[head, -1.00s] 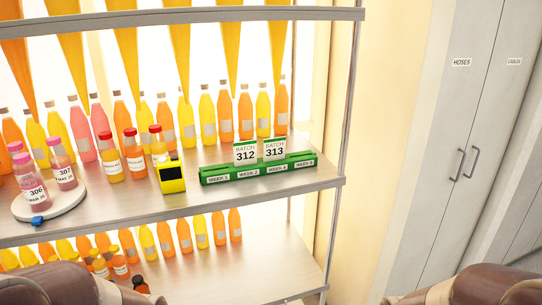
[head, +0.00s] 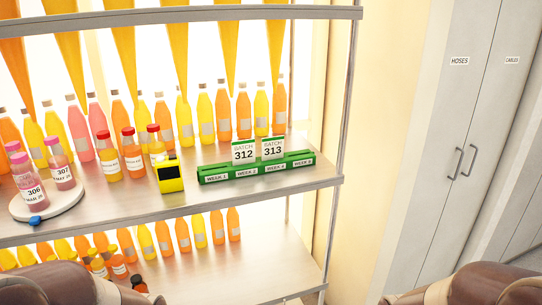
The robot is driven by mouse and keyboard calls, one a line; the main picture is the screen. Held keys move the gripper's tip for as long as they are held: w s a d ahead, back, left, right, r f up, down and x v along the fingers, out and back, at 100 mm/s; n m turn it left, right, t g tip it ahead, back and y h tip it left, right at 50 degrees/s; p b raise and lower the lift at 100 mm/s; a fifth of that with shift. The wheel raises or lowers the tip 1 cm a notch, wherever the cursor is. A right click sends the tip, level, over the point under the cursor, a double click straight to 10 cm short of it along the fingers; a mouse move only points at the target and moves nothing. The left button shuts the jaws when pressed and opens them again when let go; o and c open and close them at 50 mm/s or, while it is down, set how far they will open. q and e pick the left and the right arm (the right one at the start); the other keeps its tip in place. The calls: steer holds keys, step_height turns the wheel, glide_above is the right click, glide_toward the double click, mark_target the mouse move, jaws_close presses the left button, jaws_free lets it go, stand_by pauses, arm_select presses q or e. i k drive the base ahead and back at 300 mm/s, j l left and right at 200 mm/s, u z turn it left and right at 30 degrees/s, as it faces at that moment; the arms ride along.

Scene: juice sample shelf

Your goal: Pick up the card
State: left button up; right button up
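Two white cards with green tops stand upright in a green holder (head: 216,178) on the middle shelf. One card reads BATCH 312 (head: 244,152) and the other reads BATCH 313 (head: 273,149). The holder's front has several WEEK labels; the cards stand above its middle part. Which card the task means cannot be told from the view. Neither gripper is in view; only parts of my arms show at the bottom left and bottom right edges.
A yellow device (head: 171,178) stands left of the holder, by several red-capped bottles (head: 133,153). A white round tray (head: 66,204) holds pink bottles 306 and 307. Rows of juice bottles stand behind. A shelf post (head: 338,140) rises at right.

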mark_target(272, 148)
steer(key=i+j+z, duration=0.15)
steer(key=j, duration=0.2)
steer(key=i+j+z, duration=0.15)
steer(key=j, duration=0.25)
steer(key=i+j+z, duration=0.15)
steer(key=j, duration=0.25)
steer(key=i+j+z, duration=0.15)
steer(key=j, duration=0.25)
